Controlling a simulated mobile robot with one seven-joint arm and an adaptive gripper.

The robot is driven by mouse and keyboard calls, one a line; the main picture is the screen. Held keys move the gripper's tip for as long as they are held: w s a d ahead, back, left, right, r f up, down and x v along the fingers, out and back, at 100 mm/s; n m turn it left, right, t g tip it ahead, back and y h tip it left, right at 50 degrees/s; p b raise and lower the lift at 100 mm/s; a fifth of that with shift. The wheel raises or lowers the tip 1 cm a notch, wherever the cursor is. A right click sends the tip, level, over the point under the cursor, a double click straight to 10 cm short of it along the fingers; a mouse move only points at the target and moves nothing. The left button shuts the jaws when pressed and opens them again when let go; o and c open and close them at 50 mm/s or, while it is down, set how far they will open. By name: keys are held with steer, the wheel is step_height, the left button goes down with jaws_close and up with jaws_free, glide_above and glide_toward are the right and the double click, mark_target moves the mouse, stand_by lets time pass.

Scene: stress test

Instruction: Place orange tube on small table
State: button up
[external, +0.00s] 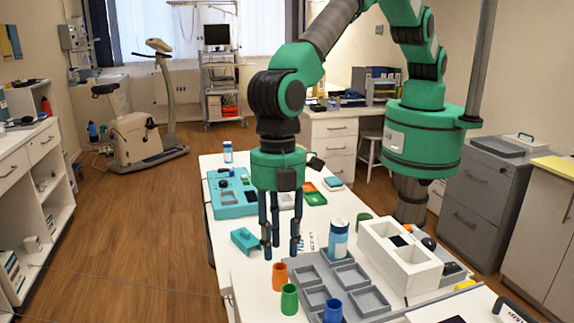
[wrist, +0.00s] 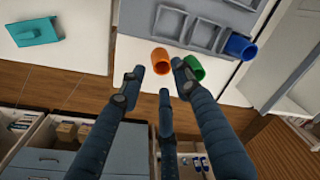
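The orange tube (external: 279,275) stands upright near the front left edge of the white table (external: 228,263), beside the green tube (external: 289,299). In the wrist view the orange tube (wrist: 161,60) shows its open top, just beyond the spread fingertips. My gripper (external: 281,250) is open and empty, its three dark fingers pointing down above the table behind the tube. In the wrist view my gripper (wrist: 160,78) has its fingers apart with nothing between them. I cannot tell which surface is the small table.
A blue tube (external: 333,311) stands near the grey compartment tray (external: 310,275). A white-and-blue bottle (external: 339,240) and a white box (external: 400,255) stand right of my gripper. A teal block (external: 244,240) lies at the left edge. Open floor (external: 130,235) lies left of the table.

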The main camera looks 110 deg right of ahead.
steer(key=shift+d+r, duration=0.15)
steer(key=shift+r, duration=1.15)
steer(key=shift+d+r, duration=0.1)
steer(key=shift+r, duration=1.15)
